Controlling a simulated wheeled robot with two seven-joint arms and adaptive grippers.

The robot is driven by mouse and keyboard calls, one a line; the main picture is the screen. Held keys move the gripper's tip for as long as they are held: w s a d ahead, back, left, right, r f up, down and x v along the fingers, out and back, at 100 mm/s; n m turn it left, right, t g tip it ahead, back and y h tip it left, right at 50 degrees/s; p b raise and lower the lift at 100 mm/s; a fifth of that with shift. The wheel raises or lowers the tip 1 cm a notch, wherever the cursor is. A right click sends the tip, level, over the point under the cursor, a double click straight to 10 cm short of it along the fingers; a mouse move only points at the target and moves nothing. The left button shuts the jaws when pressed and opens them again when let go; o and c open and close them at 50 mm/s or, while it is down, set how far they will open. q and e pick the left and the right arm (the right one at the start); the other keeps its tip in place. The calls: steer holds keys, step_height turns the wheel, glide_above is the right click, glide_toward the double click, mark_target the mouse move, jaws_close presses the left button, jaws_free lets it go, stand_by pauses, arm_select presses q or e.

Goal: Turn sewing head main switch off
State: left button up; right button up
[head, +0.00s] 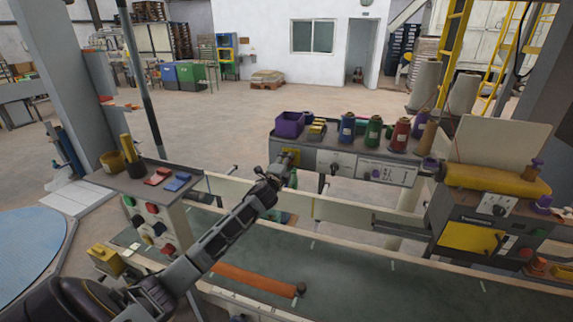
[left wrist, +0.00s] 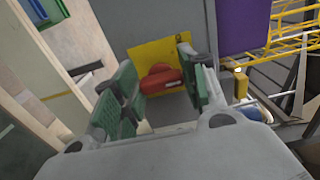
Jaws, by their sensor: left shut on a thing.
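The sewing head main switch is a red rotary knob (left wrist: 162,80) on a yellow plate (left wrist: 150,52) in the left wrist view. In the head view the yellow plate (head: 291,154) sits at the left end of the grey control panel, and my gripper hides most of the knob. My left gripper (head: 281,172) reaches up to this plate. Its green-padded fingers stand on either side of the knob in the left wrist view, shut on it. The knob's handle lies roughly sideways in that view. My right gripper is not in view.
Thread spools (head: 373,131) and a purple bin (head: 289,124) stand on top of the panel. A conveyor belt (head: 370,275) runs below my left arm. A button console (head: 150,185) stands at left, and a yellow-fronted machine box (head: 468,238) at right.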

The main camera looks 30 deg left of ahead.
arm_select(q)
steer(key=n, duration=0.8)
steer(key=shift+d+f+n+p, duration=0.1)
steer(key=shift+f+n+p, duration=0.2)
steer(key=shift+n, duration=0.1)
steer(key=o, duration=1)
steer(key=shift+s, duration=0.1)
steer(key=shift+v, duration=5.85)
steer(key=shift+d, duration=0.1)
